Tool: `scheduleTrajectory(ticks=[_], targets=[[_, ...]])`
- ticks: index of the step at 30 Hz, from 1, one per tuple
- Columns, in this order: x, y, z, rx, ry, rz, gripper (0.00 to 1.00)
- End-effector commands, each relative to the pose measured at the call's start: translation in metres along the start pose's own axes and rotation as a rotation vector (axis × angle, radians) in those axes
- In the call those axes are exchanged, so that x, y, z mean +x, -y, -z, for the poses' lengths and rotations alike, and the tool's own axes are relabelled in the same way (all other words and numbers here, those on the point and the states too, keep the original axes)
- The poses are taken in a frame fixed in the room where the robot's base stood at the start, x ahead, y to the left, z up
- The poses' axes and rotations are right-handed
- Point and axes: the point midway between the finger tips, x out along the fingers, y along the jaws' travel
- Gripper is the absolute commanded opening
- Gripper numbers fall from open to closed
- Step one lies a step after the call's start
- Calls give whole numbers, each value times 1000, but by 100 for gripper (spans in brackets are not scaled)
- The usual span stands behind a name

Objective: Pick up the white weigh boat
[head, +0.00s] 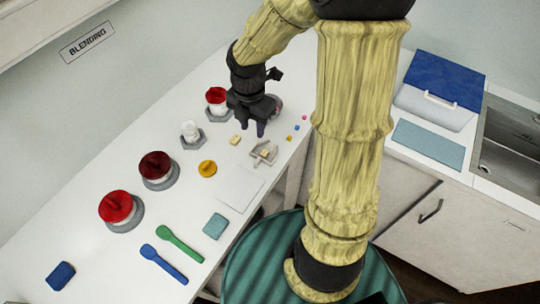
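A small white weigh boat (254,159) sits on the white counter near its right edge, with a small yellowish piece inside. My gripper (252,129) points down just behind the boat in the head view. Its two dark fingers stand apart with nothing seen between them, and they do not touch the boat. The exact height of the fingertips over the counter is hard to tell.
A yellowish block (235,140) lies left of the boat, and tiny coloured beads (297,128) lie to its right. A white jar (189,130), red-topped jars (117,207), an orange-yellow disc (207,169) and a white sheet (239,188) are nearby.

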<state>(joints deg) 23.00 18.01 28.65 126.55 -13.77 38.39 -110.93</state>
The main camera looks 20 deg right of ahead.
Motion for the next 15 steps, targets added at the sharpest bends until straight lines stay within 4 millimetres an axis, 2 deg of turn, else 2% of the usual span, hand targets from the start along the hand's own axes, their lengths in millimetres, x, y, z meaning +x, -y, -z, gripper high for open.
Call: scheduleTrajectory(ticks=[8,11,15], targets=[[1,0,0,1,0,0,35],[8,0,0,1,0,1,35],[29,1,1,0,-2,3,35]])
